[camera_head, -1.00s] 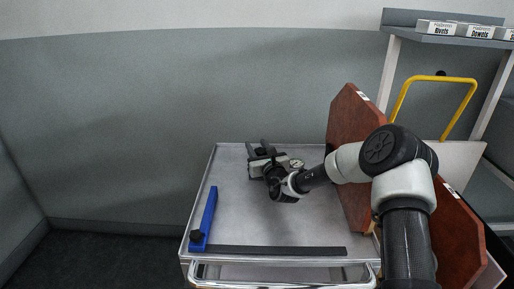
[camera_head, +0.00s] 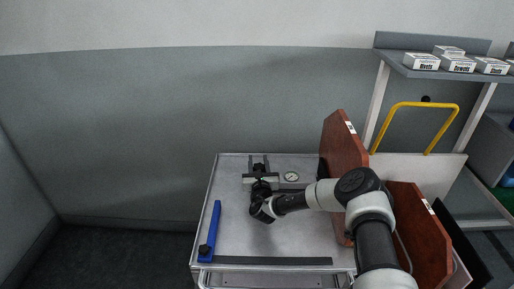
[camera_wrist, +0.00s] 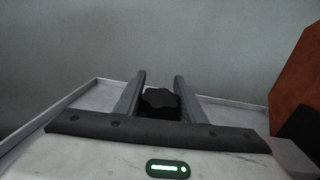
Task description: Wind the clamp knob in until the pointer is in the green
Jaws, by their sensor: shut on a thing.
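My gripper (camera_head: 258,157) is over the back part of the grey tray-topped cart (camera_head: 290,225), its two dark fingers pointing to the back. In the wrist view my gripper (camera_wrist: 160,75) has its fingers on either side of a black lobed knob (camera_wrist: 160,99), the clamp knob, and is shut on it. The knob (camera_head: 259,168) also shows small and dark between the fingers in the head view. A round white dial gauge (camera_head: 291,177) lies just right of my gripper. Its pointer and any green band are too small to read. The clamp's body is mostly hidden.
A blue bar (camera_head: 211,228) with a black knob (camera_head: 204,249) lies along the cart's left side. A black strip (camera_head: 272,261) runs along the front. A brown panel (camera_head: 342,150) stands at the right beside my arm. A shelf with labelled boxes (camera_head: 458,63) is farther right.

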